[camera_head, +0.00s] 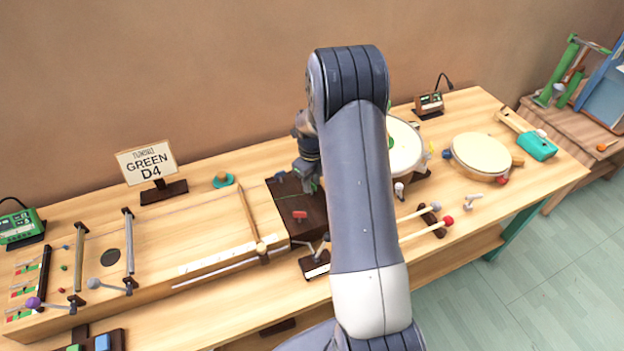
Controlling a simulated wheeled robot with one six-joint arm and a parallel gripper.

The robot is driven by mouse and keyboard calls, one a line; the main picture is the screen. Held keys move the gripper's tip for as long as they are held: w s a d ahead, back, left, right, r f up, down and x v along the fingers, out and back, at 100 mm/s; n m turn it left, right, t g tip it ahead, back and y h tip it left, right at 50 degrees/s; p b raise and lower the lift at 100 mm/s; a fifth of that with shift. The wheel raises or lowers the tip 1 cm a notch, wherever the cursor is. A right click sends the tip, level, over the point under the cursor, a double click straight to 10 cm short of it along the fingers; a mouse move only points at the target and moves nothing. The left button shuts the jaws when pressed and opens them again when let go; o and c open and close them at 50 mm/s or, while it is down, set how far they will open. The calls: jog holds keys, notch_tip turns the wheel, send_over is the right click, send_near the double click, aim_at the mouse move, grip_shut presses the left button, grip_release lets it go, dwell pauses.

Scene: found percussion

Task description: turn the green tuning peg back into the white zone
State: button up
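A dark brown block (287,202) stands at the middle of the long wooden table, partly behind my arm. A red T-shaped peg (300,216) stands up from its near part. A small dark green piece (281,175) shows at the block's far left edge; it may be the green tuning peg, but it is too small to be sure. My gripper (309,186) points down over the block's far part, right of that piece. Its fingers are small and partly hidden by my arm, so I cannot tell whether they hold anything. No white zone can be made out at a green peg.
A sign reading "GREEN D4" (148,163) stands at the back left. Mallets (422,212) and a cream drum (481,155) are on the right. Several bars and rods stand on the left board.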

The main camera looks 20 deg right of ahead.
grip_shut()
dwell(0.3)
jog(key=shift+f+n+b, duration=0.1)
jog(key=shift+n+b, duration=0.2)
jog(key=shift+n, duration=0.1)
